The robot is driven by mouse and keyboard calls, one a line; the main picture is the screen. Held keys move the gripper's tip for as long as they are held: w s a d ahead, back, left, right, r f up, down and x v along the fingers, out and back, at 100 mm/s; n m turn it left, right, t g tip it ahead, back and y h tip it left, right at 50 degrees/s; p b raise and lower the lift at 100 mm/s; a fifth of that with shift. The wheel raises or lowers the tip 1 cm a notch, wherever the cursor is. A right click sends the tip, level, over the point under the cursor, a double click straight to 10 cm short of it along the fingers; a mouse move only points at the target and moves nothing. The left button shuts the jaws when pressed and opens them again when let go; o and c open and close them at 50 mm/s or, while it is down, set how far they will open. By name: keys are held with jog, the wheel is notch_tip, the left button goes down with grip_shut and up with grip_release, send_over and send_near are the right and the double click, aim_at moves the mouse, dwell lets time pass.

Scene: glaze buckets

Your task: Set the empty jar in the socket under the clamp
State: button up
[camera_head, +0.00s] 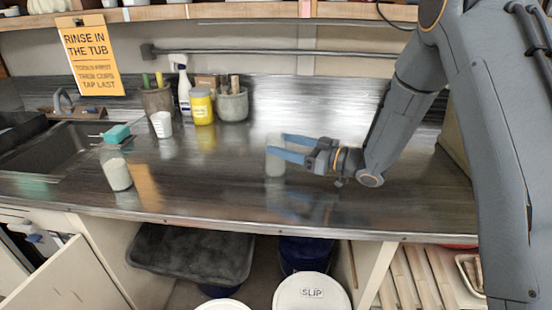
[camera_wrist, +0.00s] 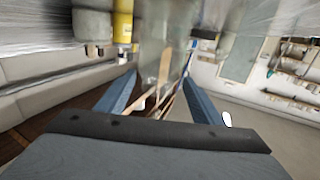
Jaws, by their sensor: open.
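My gripper (camera_head: 277,145) is open, its two blue fingers pointing left above the counter. A small clear jar (camera_head: 275,167), pale in its lower part, stands upright at the fingertips, partly covered by the near finger. In the wrist view a see-through upright shape (camera_wrist: 160,62), seemingly this jar, shows between the open fingers (camera_wrist: 160,88); contact cannot be told. Another clear jar (camera_head: 117,172) with whitish contents stands at the left, near the sink. A teal block (camera_head: 115,134) shows just above it; I cannot tell whether this is the clamp. No socket is clearly visible.
The sink (camera_head: 45,148) is at the left. The counter (camera_head: 205,185) between the two jars is clear.

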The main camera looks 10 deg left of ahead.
jog(key=p+x, duration=0.1)
jog(key=x, duration=0.1)
jog(key=p+x, duration=0.1)
jog(key=x, duration=0.3)
jog(key=shift+w+r+p, duration=0.1)
jog(key=shift+r+p, duration=0.2)
jog(key=shift+p, duration=0.1)
jog(key=shift+w+a+f, duration=0.1)
jog(key=shift+w+a, duration=0.15)
jog(key=shift+a, duration=0.15)
jog(key=c, duration=1.5)
